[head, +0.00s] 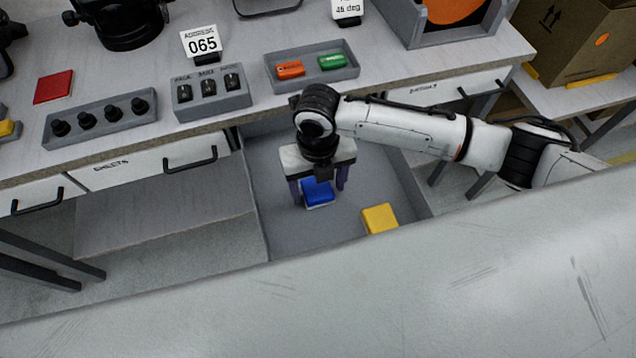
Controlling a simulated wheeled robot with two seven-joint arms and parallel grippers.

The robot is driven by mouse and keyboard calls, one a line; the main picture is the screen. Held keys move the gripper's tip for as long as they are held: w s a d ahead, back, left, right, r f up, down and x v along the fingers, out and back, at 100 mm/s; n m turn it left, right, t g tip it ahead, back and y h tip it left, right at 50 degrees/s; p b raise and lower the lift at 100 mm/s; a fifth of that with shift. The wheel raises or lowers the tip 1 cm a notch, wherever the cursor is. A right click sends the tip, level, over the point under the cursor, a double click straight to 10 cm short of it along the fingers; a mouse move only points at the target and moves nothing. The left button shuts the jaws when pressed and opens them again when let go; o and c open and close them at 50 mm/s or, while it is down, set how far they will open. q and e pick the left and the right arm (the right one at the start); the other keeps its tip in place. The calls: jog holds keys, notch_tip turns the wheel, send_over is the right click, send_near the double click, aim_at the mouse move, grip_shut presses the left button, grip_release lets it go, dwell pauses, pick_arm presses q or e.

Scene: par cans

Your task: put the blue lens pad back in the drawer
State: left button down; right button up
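The blue lens pad (318,192) is in the open drawer (272,222), low between the fingers of my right gripper (318,190). The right gripper points down into the drawer, with one finger on each side of the pad. Narrow gaps seem to show between the fingers and the pad, so it looks open around it. I cannot tell whether the pad rests fully on the drawer floor. My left gripper is not in view.
A yellow pad (380,218) lies in the drawer's near right part. On the bench stand a grey tray (352,72) with an orange and a green piece, a switch box (210,101), a knob panel (146,116) and a red pad (53,87). A cardboard box (572,50) is at the right.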

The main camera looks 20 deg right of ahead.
aim_at(318, 190)
jog(key=shift+r, duration=0.1)
notch_tip(318, 190, up, 12)
jog(key=shift+p, duration=0.3)
dwell(0.4)
